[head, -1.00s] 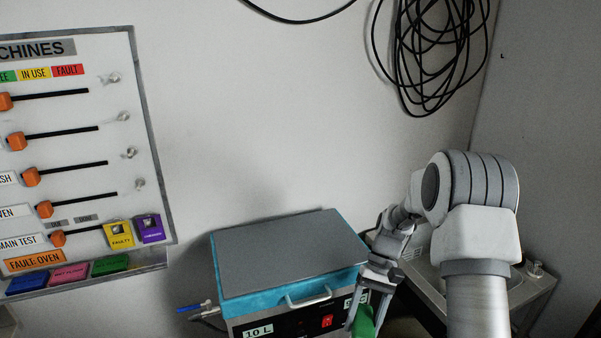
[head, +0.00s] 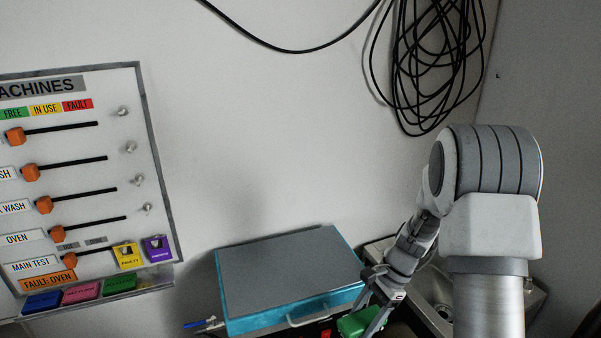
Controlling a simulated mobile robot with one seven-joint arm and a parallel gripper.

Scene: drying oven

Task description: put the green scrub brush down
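The green scrub brush (head: 353,324) shows at the bottom edge of the head view, in front of the blue-sided box's right front corner. Only its green upper part is in view; its lower end is cut off by the picture edge. My gripper (head: 371,318) points down, with one finger on each side of the brush, and appears shut on it. The fingertips are partly hidden. I cannot see what surface lies below the brush.
A blue-sided bath (head: 290,275) with a grey lid and front handle stands against the wall. A sink (head: 440,290) lies behind my arm at right. A machines board (head: 85,180) with orange sliders hangs at left. Black cable (head: 425,70) hangs above.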

